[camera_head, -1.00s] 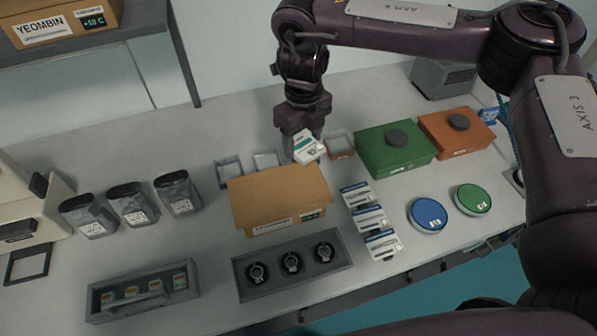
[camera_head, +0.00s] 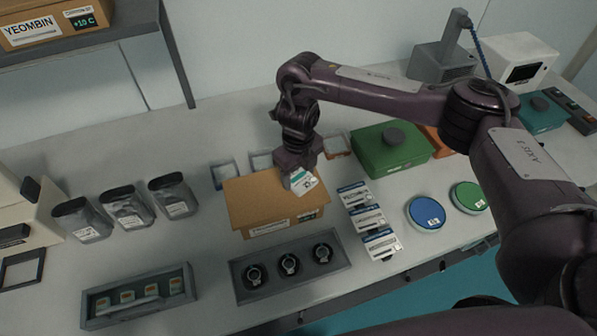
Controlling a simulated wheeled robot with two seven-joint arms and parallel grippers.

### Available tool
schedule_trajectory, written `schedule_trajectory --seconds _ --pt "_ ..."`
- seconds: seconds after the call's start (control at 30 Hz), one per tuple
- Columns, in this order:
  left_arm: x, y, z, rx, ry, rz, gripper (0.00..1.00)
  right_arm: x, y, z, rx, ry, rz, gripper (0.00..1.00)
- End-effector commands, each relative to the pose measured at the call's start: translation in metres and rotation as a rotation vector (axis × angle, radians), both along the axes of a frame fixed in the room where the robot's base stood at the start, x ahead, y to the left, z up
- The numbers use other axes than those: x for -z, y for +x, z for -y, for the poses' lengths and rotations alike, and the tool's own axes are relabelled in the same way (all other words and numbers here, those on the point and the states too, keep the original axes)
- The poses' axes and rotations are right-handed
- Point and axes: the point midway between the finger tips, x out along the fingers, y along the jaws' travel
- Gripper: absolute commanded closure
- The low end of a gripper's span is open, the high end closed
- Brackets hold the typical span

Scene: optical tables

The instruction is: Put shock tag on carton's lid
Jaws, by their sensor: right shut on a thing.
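The carton (camera_head: 255,203) is a brown cardboard box with a closed lid, in the middle of the table. My right gripper (camera_head: 296,180) points down over the right part of the lid. It is shut on the shock tag (camera_head: 304,184), a small white card with a teal band. The tag is tilted and is at or just above the lid; I cannot tell whether it touches. My left gripper is not in view.
Several white packets (camera_head: 366,217) lie right of the carton, with blue (camera_head: 426,212) and green (camera_head: 468,196) round tins beyond. A grey tray (camera_head: 291,266) with black round parts is in front. A green case (camera_head: 391,152) stands behind right.

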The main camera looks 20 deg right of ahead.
Motion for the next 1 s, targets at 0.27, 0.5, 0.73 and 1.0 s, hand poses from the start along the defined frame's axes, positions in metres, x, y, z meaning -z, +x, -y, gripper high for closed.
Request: schedule_trajectory --seconds 0.27,0.5,0.73,1.0 --pt "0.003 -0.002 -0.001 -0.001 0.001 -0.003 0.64 0.003 0.0 0.0 0.0 0.0 0.0 0.28" --pt "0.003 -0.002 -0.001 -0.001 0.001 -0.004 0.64 0.003 0.0 0.0 0.0 0.0 0.0 0.19" --pt "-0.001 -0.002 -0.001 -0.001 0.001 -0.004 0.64 -0.006 0.001 0.0 -0.001 -0.001 0.003 0.19" --pt "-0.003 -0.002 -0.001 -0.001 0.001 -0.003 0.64 -0.055 0.002 0.001 -0.002 -0.003 0.008 0.19"
